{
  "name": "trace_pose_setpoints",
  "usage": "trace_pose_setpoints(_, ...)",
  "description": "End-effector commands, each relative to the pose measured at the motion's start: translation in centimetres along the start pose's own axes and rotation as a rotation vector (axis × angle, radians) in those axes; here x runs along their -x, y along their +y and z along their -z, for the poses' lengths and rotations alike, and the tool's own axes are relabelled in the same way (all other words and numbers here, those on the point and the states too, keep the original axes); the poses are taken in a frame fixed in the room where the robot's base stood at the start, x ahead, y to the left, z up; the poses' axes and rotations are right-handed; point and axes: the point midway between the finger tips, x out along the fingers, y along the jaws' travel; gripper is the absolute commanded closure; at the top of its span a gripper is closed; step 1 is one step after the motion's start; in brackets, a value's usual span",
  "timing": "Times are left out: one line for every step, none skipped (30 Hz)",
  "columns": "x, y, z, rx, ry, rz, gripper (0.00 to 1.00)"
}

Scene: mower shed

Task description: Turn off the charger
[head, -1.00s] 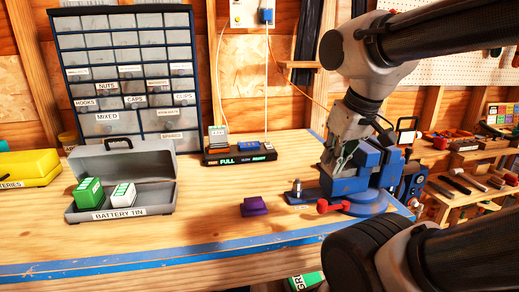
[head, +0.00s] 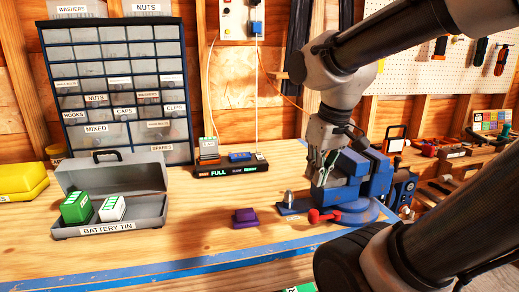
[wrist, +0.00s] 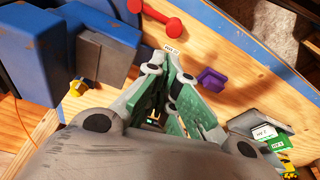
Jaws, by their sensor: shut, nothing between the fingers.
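The charger (head: 232,171) is a low black strip at the back of the bench, with a label reading FULL and smaller lit labels. A grey and orange block (head: 209,148) and a blue block (head: 240,157) stand on it. A white cable runs from it up to the wall socket box (head: 240,18), where a blue piece (head: 256,27) shows. My gripper (head: 318,182) is shut and empty, in front of the blue vise (head: 350,178), right of the charger and apart from it. Its green fingers (wrist: 165,76) meet in the wrist view.
The vise has a red handle (head: 325,216). A purple block (head: 245,218) lies on the bench. The open battery tin (head: 108,228) holds green and white packs at left, before a drawer cabinet (head: 118,90). Bench between tin and vise is mostly clear.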

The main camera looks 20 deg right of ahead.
Motion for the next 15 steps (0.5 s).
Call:
trace_pose_setpoints(-0.3, 0.1, 1.4, -0.001, -0.026, -0.002, 1.00)
trace_pose_setpoints(-0.5, 0.1, 2.4, -0.002, -0.038, -0.003, 1.00)
trace_pose_setpoints(-0.7, 0.2, 3.7, -0.003, -0.052, -0.005, 1.00)
trace_pose_setpoints(-0.8, 0.3, 4.8, -0.005, -0.060, -0.007, 1.00)
trace_pose_setpoints(-0.9, 0.3, 6.0, -0.007, -0.067, -0.008, 1.00)
trace_pose_setpoints(-1.2, 0.4, 7.5, -0.010, -0.075, -0.011, 1.00)
trace_pose_setpoints(-1.4, 0.5, 8.7, -0.013, -0.080, -0.012, 1.00)
trace_pose_setpoints(-1.6, 0.6, 10.0, -0.017, -0.084, -0.014, 1.00)
trace_pose_setpoints(-2.0, 0.7, 11.7, -0.022, -0.088, -0.017, 1.00)
trace_pose_setpoints(-2.3, 0.8, 13.0, -0.026, -0.090, -0.020, 1.00)
trace_pose_setpoints(-2.6, 0.9, 14.4, -0.031, -0.091, -0.022, 1.00)
trace_pose_setpoints(-3.1, 1.1, 16.2, -0.039, -0.092, -0.026, 1.00)
trace_pose_setpoints(-3.4, 1.2, 17.6, -0.044, -0.091, -0.029, 1.00)
trace_pose_setpoints(-3.8, 1.3, 19.0, -0.049, -0.088, -0.031, 1.00)
trace_pose_setpoints(-4.2, 1.5, 20.9, -0.058, -0.082, -0.035, 1.00)
